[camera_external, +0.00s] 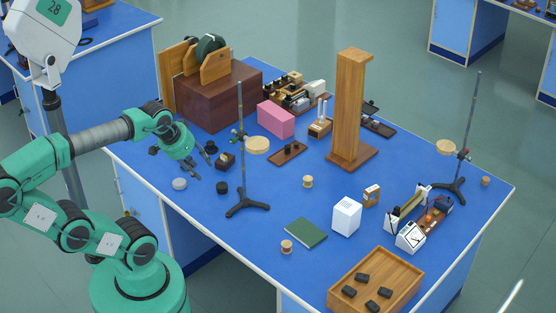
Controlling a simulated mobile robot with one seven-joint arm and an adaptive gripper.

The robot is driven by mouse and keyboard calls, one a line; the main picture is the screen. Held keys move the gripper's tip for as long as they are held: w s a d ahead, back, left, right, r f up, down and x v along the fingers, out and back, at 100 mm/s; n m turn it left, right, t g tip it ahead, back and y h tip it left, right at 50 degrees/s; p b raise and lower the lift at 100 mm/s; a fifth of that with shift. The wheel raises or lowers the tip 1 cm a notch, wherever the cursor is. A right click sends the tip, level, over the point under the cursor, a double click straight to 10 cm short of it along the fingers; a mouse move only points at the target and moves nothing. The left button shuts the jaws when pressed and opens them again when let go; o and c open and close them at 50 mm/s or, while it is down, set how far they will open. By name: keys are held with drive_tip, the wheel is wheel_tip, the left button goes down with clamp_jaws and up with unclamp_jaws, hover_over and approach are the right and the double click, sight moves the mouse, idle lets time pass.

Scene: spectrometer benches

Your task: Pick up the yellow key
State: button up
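My gripper (174,164) is above the left part of the blue table, pointing down, with its dark fingers spread apart. Nothing shows between the fingers. I cannot make out a yellow key for sure. A small dark block with a yellowish part on top (225,160) sits on the table just right of my gripper, apart from it. It is too small to tell whether this is the key.
A grey disc (180,184) and a black cylinder (222,188) are close to my gripper. A stand with a thin rod (242,150) rises to its right. A brown wooden box (215,97) is behind. A green book (306,232) and a wooden tray (395,262) are towards the front.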

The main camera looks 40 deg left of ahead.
wheel_tip(320, 180, up, 6)
drive_tip(key=w+a+r+n+g+y, duration=0.1)
drive_tip(key=w+a+r+n, duration=0.15)
drive_tip(key=w, duration=0.35)
drive_tip(key=w+a+r+n, duration=0.2)
drive_tip(key=w+a+r, duration=0.15)
drive_tip(key=w, duration=0.25)
drive_tip(key=n+g+y, duration=0.3)
drive_tip(key=n+g, duration=0.2)
drive_tip(key=n, duration=0.9)
hover_over(224, 157)
drive_tip(key=w, duration=0.1)
wheel_tip(224, 157, down, 7)
wheel_tip(224, 157, down, 44)
drive_tip(key=shift+d+r, duration=0.2)
drive_tip(key=shift+d, duration=0.2)
drive_tip(key=shift+m, duration=0.25)
drive_tip(key=shift+x, duration=2.5)
